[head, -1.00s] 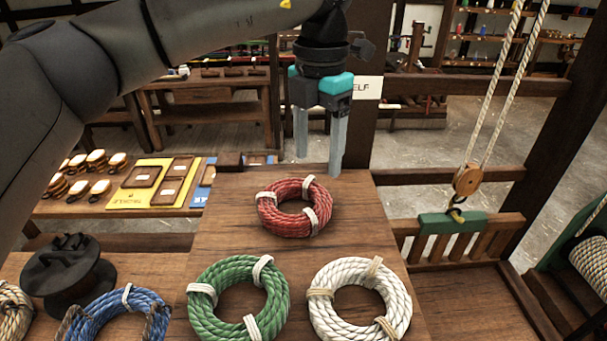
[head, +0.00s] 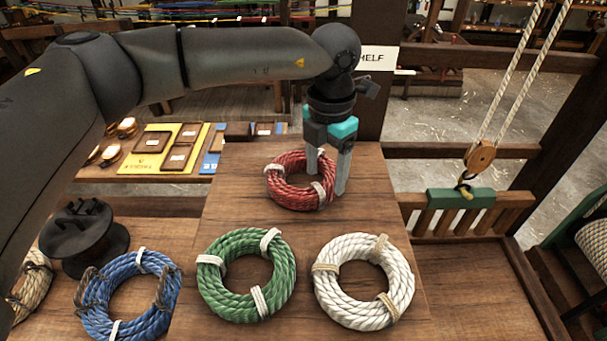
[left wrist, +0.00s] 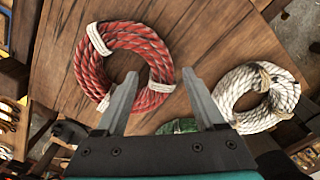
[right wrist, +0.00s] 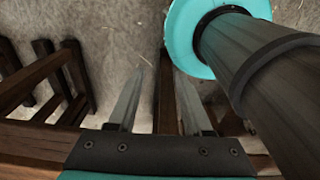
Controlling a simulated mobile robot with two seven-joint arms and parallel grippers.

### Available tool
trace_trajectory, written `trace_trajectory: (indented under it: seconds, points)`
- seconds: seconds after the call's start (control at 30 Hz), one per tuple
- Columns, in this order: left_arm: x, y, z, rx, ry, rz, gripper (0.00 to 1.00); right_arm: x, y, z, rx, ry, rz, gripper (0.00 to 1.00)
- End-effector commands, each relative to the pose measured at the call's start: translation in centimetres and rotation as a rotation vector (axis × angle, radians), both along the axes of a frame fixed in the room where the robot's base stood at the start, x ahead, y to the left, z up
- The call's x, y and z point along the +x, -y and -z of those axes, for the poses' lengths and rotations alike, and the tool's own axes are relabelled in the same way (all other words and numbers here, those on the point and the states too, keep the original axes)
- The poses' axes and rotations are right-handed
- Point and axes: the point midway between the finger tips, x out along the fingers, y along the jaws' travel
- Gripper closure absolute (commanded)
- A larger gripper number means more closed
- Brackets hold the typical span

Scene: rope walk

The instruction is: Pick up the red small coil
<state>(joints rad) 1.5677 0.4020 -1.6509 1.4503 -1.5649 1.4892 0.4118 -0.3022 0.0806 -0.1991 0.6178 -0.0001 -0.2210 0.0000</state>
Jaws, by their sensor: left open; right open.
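The red small coil (head: 287,198), bound with white ties, lies flat at the far part of a wooden board. My left gripper (head: 326,178) is open and points down at the coil's right side. In the left wrist view, the coil (left wrist: 92,75) has one finger over its hole and the other just outside its rim, so the strand lies between the left gripper's fingertips (left wrist: 160,74). I cannot tell how far the tips are above the board. My right gripper (right wrist: 160,85) is open and empty over a grey floor, away from the coil.
A green coil (head: 214,281) and a white coil (head: 330,290) lie nearer on the board. A blue coil (head: 100,312) and a dark spool (head: 85,245) are at left. A pulley (head: 480,156) hangs at right above a green-topped rack (head: 460,198).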

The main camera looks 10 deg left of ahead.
Motion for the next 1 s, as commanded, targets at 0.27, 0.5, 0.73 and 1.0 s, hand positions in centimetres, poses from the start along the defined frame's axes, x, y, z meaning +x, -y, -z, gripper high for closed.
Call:
trace_trajectory:
  seconds: [0.27,0.5,0.73,1.0]
  points:
    - [-0.7,-0.1,3.8,0.0,-0.004,-0.001,0.29,0.3,-0.1,-1.6,0.001,0.006,-0.001,0.5]
    - [-0.6,-0.1,4.3,0.0,0.0,0.0,0.29,0.3,-0.1,-1.6,0.001,0.007,-0.001,0.5]
    - [-0.6,-0.1,4.2,0.0,-0.001,0.0,0.49,0.4,-0.1,-1.6,0.001,0.007,-0.001,0.5]
    - [-0.6,-0.1,4.2,0.0,-0.001,0.0,0.8,0.4,-0.1,-1.6,0.001,0.007,-0.001,0.5]
